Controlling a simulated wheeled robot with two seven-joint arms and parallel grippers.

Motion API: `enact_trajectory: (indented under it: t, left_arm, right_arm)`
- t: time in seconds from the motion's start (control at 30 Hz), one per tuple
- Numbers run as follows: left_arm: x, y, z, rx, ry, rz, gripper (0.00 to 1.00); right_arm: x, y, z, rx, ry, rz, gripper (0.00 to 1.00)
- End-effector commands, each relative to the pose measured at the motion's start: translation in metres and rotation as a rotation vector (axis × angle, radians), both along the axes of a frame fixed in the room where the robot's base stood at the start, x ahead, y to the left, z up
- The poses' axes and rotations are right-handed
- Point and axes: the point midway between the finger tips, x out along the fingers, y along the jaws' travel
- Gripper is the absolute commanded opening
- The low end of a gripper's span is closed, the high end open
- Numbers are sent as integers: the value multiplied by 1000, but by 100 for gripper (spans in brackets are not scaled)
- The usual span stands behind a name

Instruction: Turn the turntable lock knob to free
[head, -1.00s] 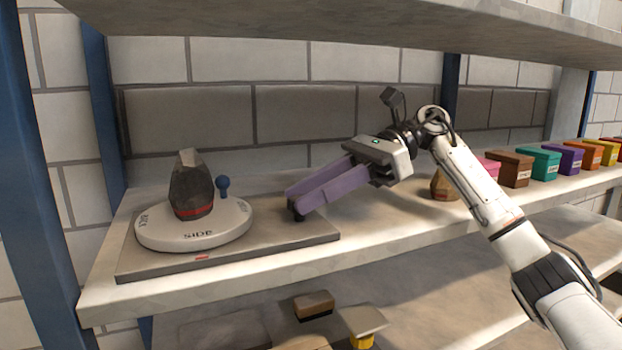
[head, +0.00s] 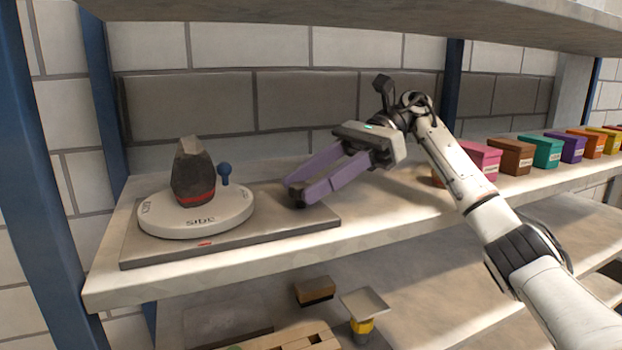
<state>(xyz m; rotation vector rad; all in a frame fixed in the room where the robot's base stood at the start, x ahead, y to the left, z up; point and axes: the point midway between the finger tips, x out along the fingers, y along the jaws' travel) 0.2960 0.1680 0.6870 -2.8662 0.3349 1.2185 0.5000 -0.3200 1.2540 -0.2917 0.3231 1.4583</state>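A round white turntable (head: 160,222) with lettering on its rim sits on a flat grey base (head: 270,228) at the left of the shelf. A dark pointed stone-like piece with a red band (head: 192,172) stands on it. The small dark lock knob (head: 298,202) is at the right part of the base, mostly hidden by fingertips. My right gripper (head: 296,192) reaches in from the right with its purple fingers angled down. Its tips are closed around the knob, with a gap between the fingers further back. My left gripper is not in view.
A blue ball-topped peg (head: 225,173) stands at the turntable's back right. A row of coloured boxes (head: 512,157) lines the shelf at right. A shelf board hangs overhead. The lower shelf holds a brush-like block (head: 314,290) and a yellow-necked tool (head: 362,303).

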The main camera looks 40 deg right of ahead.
Motion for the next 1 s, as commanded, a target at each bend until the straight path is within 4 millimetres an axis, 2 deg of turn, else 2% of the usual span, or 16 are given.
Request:
enact_trajectory:
  t: [0.37,0.47,0.7,1.0]
  left_arm:
    - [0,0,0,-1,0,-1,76]
    - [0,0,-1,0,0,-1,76]
    - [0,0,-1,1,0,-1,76]
    - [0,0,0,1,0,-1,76]
  right_arm:
    - [0,-2,2,4,-2,-2,48]
    - [0,-10,6,4,-3,-4,48]
    - [-4,-50,24,6,-3,-4,48]
    - [-6,-65,29,1,0,0,48]
